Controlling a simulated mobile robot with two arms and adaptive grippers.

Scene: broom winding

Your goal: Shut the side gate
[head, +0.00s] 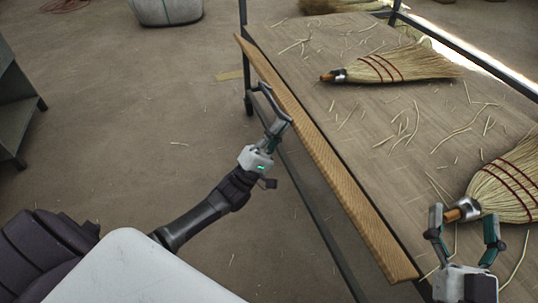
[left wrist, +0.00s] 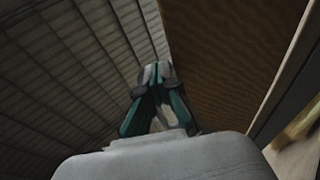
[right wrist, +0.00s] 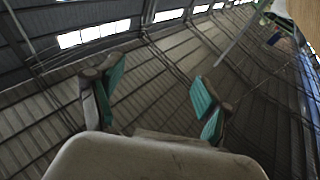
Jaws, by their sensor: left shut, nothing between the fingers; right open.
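The side gate is a long wooden board (head: 325,155) running along the left long edge of the workbench (head: 400,165) in the head view. It seems tilted outward from the bench side, though its exact angle is unclear. My left gripper (head: 265,90) is shut and empty beside the gate's outer face, toward its far end. In the left wrist view, the brown board (left wrist: 225,60) is just right of my left fingertips (left wrist: 157,72); I cannot tell if they touch. My right gripper (head: 465,217) is open and empty at the near right, its fingers pointing up toward the roof in the right wrist view (right wrist: 160,85).
One broom (head: 405,65) lies across the bench; another (head: 505,185) lies near my right gripper, its handle end showing between the fingers in the head view. Loose straw is scattered on the bench. Dark metal posts (head: 245,60) frame the bench. The floor left of the gate is mostly clear.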

